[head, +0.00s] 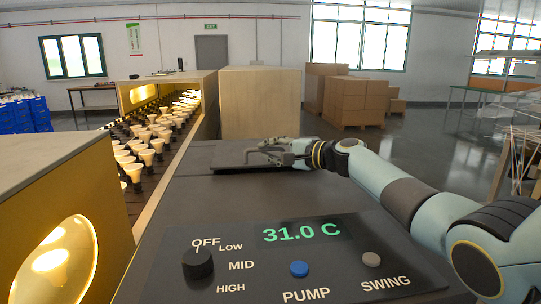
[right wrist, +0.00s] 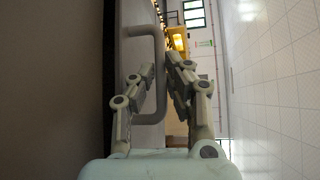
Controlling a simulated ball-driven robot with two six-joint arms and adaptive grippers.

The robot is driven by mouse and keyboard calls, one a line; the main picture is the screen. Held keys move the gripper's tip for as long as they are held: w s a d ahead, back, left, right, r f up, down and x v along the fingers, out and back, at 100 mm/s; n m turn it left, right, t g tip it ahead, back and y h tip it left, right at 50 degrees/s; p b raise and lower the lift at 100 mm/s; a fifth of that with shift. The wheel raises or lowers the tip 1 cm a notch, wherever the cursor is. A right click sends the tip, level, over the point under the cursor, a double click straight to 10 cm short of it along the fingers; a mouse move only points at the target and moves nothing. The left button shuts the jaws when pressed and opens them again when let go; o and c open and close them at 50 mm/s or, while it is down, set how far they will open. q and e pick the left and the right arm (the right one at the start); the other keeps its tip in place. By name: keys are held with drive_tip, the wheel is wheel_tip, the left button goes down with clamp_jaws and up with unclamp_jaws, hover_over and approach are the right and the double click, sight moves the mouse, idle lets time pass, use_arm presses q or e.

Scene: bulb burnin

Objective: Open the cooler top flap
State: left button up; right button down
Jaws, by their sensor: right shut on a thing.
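The cooler (head: 190,215) is a large dark box with a control panel on its near side. Its top flap (head: 230,165) is a dark panel that lies flat or nearly flat on the top; I cannot tell if it is slightly raised. A grey bar handle (head: 270,143) stands on the flap and shows as a bent bar in the right wrist view (right wrist: 141,31). My right gripper (head: 283,155) reaches in from the right and is shut on the handle, with its fingers on both sides of the bar in the right wrist view (right wrist: 164,75). My left gripper is out of view.
The panel carries a black knob (head: 197,264), a blue PUMP button (head: 299,269), a grey SWING button (head: 371,259) and a 31.0 C display (head: 301,232). A conveyor of lit bulbs (head: 145,152) runs along the left. Cardboard boxes (head: 355,98) stand behind.

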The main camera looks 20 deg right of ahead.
drive_tip(key=w+d+r, duration=0.1)
drive_tip(key=w+r, duration=0.2)
drive_tip(key=r, duration=0.4)
drive_tip(key=w+d+r+p, duration=0.1)
drive_tip(key=w+r, duration=0.1)
drive_tip(key=r, duration=0.5)
drive_tip(key=shift+w+m+g, duration=0.4)
drive_tip(key=shift+f, duration=0.1)
drive_tip(key=c, duration=1.5)
unclamp_jaws()
drive_tip(key=shift+a, duration=0.1)
drive_tip(key=shift+f, duration=0.25)
drive_tip(key=shift+c, duration=0.7)
